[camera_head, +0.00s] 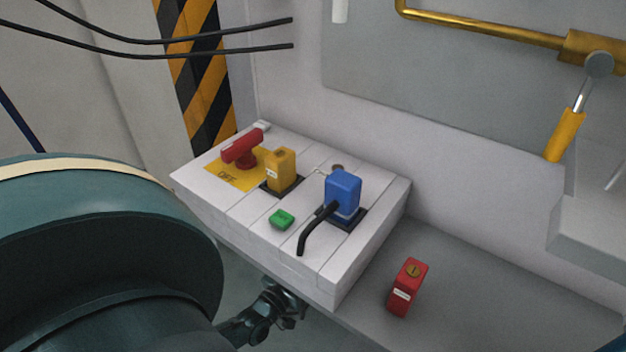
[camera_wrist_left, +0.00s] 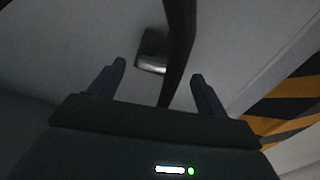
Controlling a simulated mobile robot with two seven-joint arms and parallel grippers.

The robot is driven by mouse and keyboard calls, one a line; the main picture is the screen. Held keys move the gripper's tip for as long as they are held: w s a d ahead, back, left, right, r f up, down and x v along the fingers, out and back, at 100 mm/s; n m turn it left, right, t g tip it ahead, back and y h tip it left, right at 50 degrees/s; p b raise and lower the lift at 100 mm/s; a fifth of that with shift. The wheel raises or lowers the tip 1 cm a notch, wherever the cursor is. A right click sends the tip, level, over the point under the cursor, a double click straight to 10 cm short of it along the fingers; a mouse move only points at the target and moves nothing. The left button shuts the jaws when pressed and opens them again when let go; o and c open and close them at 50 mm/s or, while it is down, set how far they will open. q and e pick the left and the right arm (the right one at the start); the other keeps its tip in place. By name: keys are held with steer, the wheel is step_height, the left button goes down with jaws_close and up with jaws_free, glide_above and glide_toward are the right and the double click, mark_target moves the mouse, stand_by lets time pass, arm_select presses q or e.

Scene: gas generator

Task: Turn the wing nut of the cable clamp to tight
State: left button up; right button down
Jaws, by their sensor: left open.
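In the left wrist view my left gripper (camera_wrist_left: 158,70) is open, its two dark fingers well apart. A black cable-like strip (camera_wrist_left: 179,40) crosses the space between the fingers. I cannot tell whether it touches anything of mine. Behind it a small dark block with a shiny metal edge (camera_wrist_left: 152,52) sits against a pale surface. It may be part of the cable clamp, but the view is too dim to make out a wing nut. My right gripper is not in view.
A white panel (camera_head: 300,262) carries a red handle (camera_head: 242,150), a yellow block (camera_head: 281,170), a green button (camera_head: 281,219) and a blue plug (camera_head: 343,190) with a black lead. Black cables (camera_head: 220,36) hang at upper left.

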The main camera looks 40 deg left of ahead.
arm_select(q)
steer(key=shift+w+a, duration=0.15)
steer(key=shift+w, duration=1.15)
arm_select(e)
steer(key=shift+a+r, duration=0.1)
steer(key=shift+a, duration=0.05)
arm_select(q)
steer(key=shift+c, duration=0.4)
steer(key=c, duration=0.9)
arm_select(e)
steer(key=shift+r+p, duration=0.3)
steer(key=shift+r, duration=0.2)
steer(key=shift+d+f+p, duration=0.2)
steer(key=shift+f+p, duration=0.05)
steer(key=shift+p, duration=0.1)
arm_select(q)
steer(key=shift+m, duration=1.1)
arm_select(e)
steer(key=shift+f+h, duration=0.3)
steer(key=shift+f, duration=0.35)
arm_select(q)
steer(key=o, duration=1)
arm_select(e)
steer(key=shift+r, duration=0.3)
